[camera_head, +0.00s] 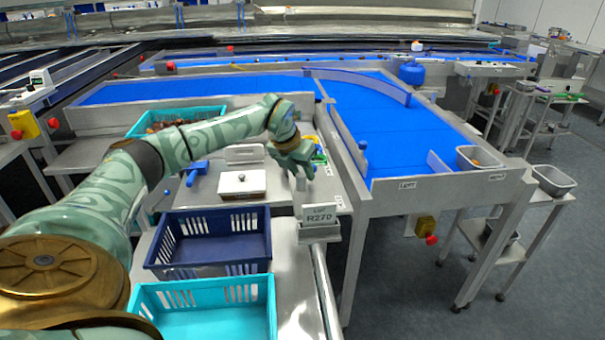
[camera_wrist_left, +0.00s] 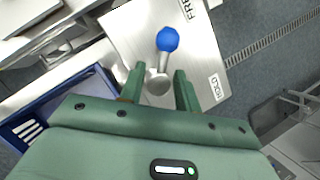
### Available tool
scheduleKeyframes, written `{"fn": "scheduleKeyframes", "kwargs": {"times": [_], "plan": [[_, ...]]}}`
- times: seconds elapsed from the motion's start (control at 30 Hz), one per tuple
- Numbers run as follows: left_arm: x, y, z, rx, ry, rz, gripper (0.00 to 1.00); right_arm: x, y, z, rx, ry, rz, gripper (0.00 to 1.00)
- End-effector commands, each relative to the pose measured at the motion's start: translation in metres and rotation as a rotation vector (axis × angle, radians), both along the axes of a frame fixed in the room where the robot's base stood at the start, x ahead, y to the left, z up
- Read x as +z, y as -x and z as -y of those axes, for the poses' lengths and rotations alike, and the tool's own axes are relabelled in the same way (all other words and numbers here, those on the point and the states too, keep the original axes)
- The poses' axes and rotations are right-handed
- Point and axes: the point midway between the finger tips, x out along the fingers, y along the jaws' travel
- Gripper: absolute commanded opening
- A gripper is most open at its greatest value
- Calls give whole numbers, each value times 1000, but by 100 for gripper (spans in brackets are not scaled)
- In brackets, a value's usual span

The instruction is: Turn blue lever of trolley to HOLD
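The blue lever shows in the left wrist view as a blue ball knob (camera_wrist_left: 167,39) on a short metal arm, with its round pivot (camera_wrist_left: 158,83) on a pale metal plate (camera_wrist_left: 127,38). The lever points roughly towards the FREE label (camera_wrist_left: 187,8); the HOLD label (camera_wrist_left: 215,87) is off to the right of the pivot. My left gripper (camera_wrist_left: 159,86) is open, its fingers on either side of the pivot area, with the knob beyond the tips. Contact cannot be told. In the head view my left gripper (camera_head: 302,176) hangs over the bench; I cannot make out the lever there. My right gripper is out of view.
A navy crate (camera_head: 208,255) and a turquoise crate (camera_head: 271,305) stand below my left gripper in the head view. A lot card R270 (camera_head: 319,213) stands close by. A white box (camera_head: 242,184) is left of the gripper. The blue conveyor (camera_head: 385,125) lies beyond.

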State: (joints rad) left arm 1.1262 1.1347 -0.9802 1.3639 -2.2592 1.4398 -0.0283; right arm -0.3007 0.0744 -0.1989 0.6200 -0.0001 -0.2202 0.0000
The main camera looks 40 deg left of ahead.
Motion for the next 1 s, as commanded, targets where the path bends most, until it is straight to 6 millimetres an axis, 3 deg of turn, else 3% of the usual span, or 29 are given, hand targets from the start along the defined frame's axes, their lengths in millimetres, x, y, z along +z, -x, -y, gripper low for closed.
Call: {"fn": "scheduleKeyframes", "kwargs": {"times": [0.27, 0.4, 0.73, 1.0], "plan": [[-2, -1, 0, 0, 0, 0, 33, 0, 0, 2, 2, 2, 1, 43], [-2, -1, 0, 0, 0, 0, 0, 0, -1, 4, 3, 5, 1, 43], [0, -1, 0, -26, 1, 0, 0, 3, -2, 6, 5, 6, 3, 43], [2, -1, 1, -166, 2, 1, 0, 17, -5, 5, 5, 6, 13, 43]]}}
